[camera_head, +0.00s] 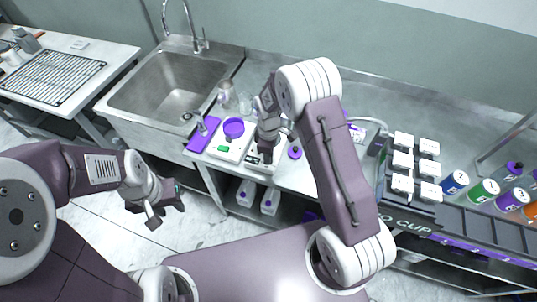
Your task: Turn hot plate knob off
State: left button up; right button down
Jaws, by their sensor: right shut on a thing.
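The hot plate (252,161) is a white unit with a dark front panel, standing on the steel counter to the right of a similar white unit. My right gripper (266,154) reaches down onto its front and is shut at the knob. The knob itself is hidden behind the fingers, so its angle cannot be read. My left gripper (166,213) hangs empty over the floor in front of the counter, its fingers apart.
A white unit with a green display (222,148) and a purple bowl (233,128) stand just left. A sink (175,85) lies further left. White boxes (403,162) and several colored cans (483,191) are at right. A purple item (294,153) sits close to my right gripper.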

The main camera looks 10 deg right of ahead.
jog(key=shift+n, duration=0.8)
jog(key=shift+w, duration=0.1)
jog(key=c, duration=1.2)
grip_release()
jog(key=shift+r, duration=0.1)
notch_tip(320, 180, up, 9)
jog(key=b, duration=0.1)
